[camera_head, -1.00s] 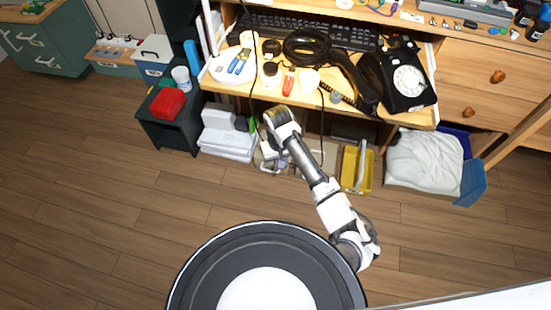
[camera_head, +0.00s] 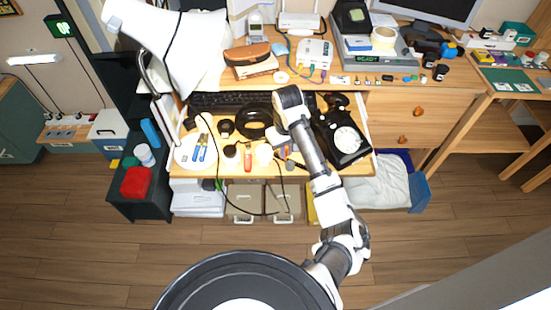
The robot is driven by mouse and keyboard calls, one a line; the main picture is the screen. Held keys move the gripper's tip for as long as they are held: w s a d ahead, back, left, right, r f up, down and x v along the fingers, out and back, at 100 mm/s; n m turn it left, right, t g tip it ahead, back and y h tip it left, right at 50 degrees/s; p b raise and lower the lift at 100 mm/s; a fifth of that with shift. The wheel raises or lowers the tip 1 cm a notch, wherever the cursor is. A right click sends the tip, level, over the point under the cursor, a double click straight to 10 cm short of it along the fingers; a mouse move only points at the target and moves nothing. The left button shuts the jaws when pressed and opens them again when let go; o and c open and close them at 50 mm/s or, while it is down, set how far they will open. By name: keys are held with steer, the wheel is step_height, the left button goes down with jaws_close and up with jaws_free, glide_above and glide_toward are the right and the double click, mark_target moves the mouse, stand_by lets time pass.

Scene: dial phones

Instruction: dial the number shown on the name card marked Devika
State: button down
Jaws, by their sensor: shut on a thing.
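The black dial phone (camera_head: 345,140) stands at the right end of the pulled-out wooden shelf (camera_head: 357,160), its pale round dial facing up. My gripper (camera_head: 283,150) is over the middle of this shelf, left of the phone and apart from its dial. My wrist partly hides it. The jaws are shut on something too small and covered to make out. A black ring-shaped thing (camera_head: 253,123) lies left of my wrist, its right part covered. I cannot make out a name card marked Devika or any number in this view.
A keyboard (camera_head: 215,101) lies behind the shelf items. A white round plate (camera_head: 190,152) with pliers is at the left, a red-handled tool (camera_head: 247,160) in the middle. A white lamp (camera_head: 185,50) rises at the left. A dark cord loops over the shelf's front.

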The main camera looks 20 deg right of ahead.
steer(key=shift+w+d+f+b, duration=0.1)
steer(key=shift+d+f+b, duration=0.9)
steer(key=shift+f+b, duration=0.5)
steer(key=shift+r, duration=0.2)
steer(key=shift+r+p, duration=0.1)
steer(key=shift+p, duration=0.55)
stand_by(0.7)
steer(key=shift+f+b, duration=0.5)
steer(key=shift+f, duration=0.85)
steer(key=c, duration=1.3)
jaws_free()
steer(key=shift+c, duration=0.2)
